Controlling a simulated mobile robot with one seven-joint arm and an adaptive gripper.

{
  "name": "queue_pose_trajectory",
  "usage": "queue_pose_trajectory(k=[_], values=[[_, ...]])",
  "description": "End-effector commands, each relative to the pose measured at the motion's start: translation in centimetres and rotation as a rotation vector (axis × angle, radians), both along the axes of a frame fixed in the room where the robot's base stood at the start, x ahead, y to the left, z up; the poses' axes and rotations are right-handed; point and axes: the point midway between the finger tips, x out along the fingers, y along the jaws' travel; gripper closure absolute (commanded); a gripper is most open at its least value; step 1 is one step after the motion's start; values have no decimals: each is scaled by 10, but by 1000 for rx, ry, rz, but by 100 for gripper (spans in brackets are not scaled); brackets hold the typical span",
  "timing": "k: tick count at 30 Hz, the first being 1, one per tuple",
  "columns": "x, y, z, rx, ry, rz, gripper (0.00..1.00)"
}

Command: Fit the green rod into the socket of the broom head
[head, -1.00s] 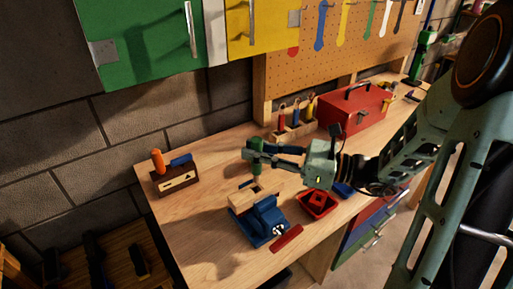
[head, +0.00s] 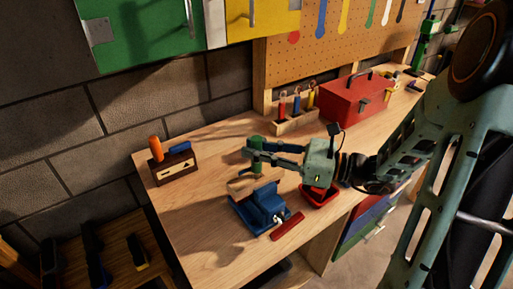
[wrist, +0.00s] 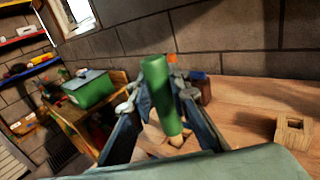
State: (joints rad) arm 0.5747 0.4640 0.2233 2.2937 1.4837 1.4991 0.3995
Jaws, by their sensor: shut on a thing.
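The green rod (head: 257,143) stands nearly upright in my gripper (head: 255,152), whose fingers are closed around it. The light wooden broom head (head: 245,187) is held in the blue vise (head: 262,208) on the bench, below the rod. In the wrist view the rod (wrist: 158,88) leans slightly, and its lower end meets the area of the socket in the broom head (wrist: 150,143). My fingers partly hide the broom head there. I cannot tell whether the rod's tip is inside the socket or just above it.
A dark wooden block with orange and blue tools (head: 175,170) stands at the left. A red tray (head: 320,196) lies under my wrist, and a red toolbox (head: 357,98) stands behind. In the wrist view, a wooden block with a square hole (wrist: 292,133) is at the right.

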Motion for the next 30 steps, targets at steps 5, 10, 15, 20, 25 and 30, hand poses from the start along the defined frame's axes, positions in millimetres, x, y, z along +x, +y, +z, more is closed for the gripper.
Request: queue_pose_trajectory(k=[5, 10, 15, 20, 25, 30], values=[[0, 0, -1, 0, 0, 0, 100], [0, 0, -5, 0, 1, 0, 100], [0, 0, -10, 0, 1, 0, 100], [0, 0, -14, 0, 1, 0, 100], [0, 0, -15, 0, 0, 0, 100], [0, 0, -15, 0, 0, 0, 77]])
